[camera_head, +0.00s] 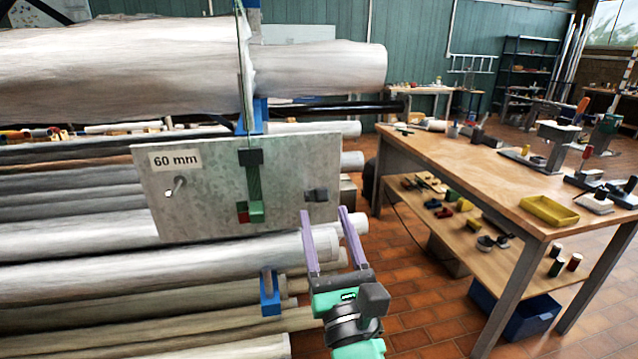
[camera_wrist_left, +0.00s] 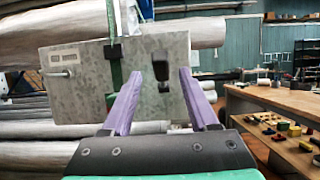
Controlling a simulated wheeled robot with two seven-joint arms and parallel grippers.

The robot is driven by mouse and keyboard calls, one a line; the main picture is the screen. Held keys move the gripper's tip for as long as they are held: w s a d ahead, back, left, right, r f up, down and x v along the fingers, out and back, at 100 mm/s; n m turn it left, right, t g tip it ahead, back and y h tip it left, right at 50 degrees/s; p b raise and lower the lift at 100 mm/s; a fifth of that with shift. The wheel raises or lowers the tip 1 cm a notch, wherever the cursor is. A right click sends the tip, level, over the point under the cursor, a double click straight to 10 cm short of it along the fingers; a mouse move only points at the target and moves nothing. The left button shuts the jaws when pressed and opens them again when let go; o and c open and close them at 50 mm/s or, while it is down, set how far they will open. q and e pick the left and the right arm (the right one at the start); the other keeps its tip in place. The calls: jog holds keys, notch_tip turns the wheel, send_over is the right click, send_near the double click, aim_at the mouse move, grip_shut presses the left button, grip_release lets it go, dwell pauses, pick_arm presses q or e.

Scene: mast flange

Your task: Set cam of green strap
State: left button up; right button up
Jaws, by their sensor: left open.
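A green strap (camera_head: 253,183) runs down the front of a grey plate (camera_head: 205,205) marked "60 mm". A black block (camera_head: 250,157) sits across the strap, and a green cam piece (camera_head: 256,210) with a red part beside it is at the strap's lower end. A small black fitting (camera_head: 316,195) is on the plate's right side. My left gripper (camera_head: 324,211) is open and empty, its purple fingers pointing at the plate's lower right. In the left wrist view the fitting (camera_wrist_left: 161,66) shows between the open fingertips; the strap (camera_wrist_left: 115,72) is left of them. My right gripper is not seen.
Large pale rolls (camera_head: 80,70) lie racked behind and below the plate. A blue post (camera_head: 269,292) stands left of my left gripper. A wooden workbench (camera_head: 450,160) with a yellow tray (camera_head: 549,210) stands at right. Tiled floor (camera_head: 415,290) lies open between.

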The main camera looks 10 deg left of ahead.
aim_at(319, 193)
pick_arm(q)
jog(key=p+x, duration=0.1)
jog(key=x, duration=0.5)
jog(key=shift+w+a, duration=0.1)
jog(key=shift+w, duration=0.1)
grip_shut()
dwell(1.1)
